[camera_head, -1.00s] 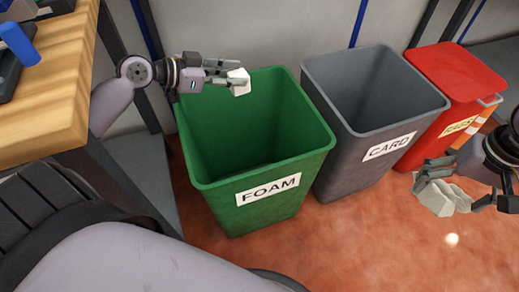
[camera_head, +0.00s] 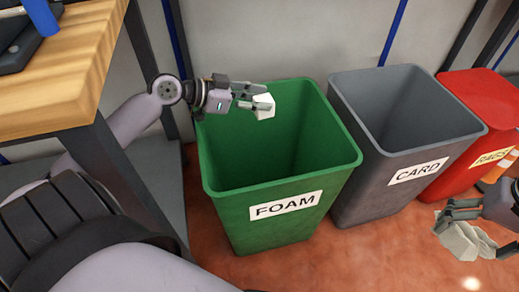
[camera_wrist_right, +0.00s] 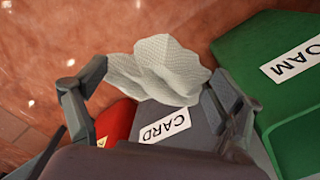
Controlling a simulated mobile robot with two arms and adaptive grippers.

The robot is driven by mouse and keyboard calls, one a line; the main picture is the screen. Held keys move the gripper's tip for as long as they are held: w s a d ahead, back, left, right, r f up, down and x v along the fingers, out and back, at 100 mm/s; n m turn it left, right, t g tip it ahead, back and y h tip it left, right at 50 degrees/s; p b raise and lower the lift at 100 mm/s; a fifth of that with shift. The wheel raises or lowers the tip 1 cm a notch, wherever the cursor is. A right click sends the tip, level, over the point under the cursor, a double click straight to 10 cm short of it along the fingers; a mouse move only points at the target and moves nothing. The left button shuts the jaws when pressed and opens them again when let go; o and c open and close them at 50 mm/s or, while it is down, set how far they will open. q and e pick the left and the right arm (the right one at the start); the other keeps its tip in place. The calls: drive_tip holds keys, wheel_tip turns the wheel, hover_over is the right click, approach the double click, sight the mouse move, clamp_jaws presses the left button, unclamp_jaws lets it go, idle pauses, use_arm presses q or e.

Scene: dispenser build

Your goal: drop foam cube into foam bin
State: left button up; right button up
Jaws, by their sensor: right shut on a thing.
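The white foam cube (camera_head: 264,106) is at the fingertips of my left gripper (camera_head: 258,97), above the back part of the open green bin labelled FOAM (camera_head: 262,225). The left fingers appear closed on the cube. The green bin looks empty inside, though its bottom is partly hidden. My right gripper (camera_head: 462,215) is shut on a crumpled whitish cloth-like piece (camera_head: 464,246), low at the right in the head view. In the right wrist view the textured piece (camera_wrist_right: 162,70) sits between the right fingers, and the green bin (camera_wrist_right: 285,50) is at the right.
A grey bin labelled CARD (camera_head: 405,165) stands right of the green bin, and a red bin labelled RAGS (camera_head: 488,110) stands beyond it. A wooden workbench (camera_head: 75,80) is at the upper left. Reddish floor (camera_head: 385,250) is open in front of the bins.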

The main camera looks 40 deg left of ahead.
use_arm(q)
drive_tip(key=o, duration=0.5)
drive_tip(key=v, duration=1.2)
drive_tip(key=shift+r, duration=0.1)
